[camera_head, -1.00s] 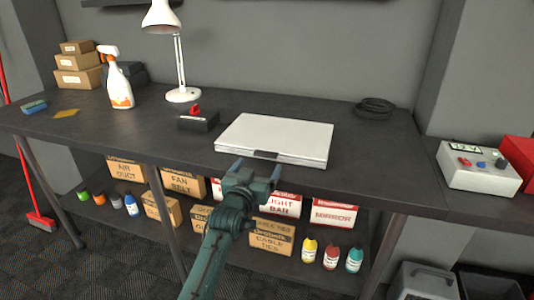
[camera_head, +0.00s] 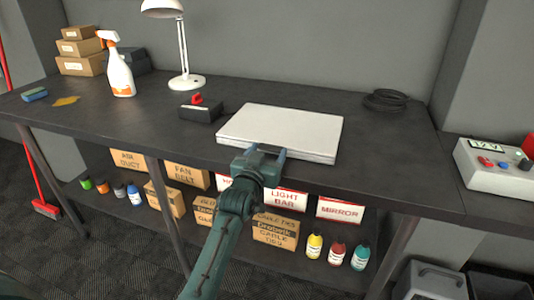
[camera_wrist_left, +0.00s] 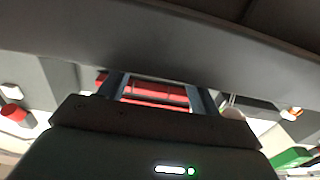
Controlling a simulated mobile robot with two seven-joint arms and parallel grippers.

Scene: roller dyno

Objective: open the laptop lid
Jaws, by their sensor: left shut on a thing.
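The closed silver-grey laptop (camera_head: 282,130) lies flat on the dark workbench, near its front edge. Its lid faces up and looks shut against the base. My left gripper (camera_head: 267,153) comes from below in front of the bench, with its fingers at the middle of the laptop's front edge. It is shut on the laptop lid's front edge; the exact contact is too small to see. In the left wrist view the two fingers (camera_wrist_left: 158,92) reach up to a dark band across the picture, and the laptop cannot be made out there. My right gripper is not in view.
On the workbench (camera_head: 150,125) stand a black box with a red top (camera_head: 200,109), a white lamp (camera_head: 187,82), a spray bottle (camera_head: 120,75) and a coiled cable (camera_head: 385,100). A control box (camera_head: 492,167) is at the right. Boxes and bottles fill the lower shelf.

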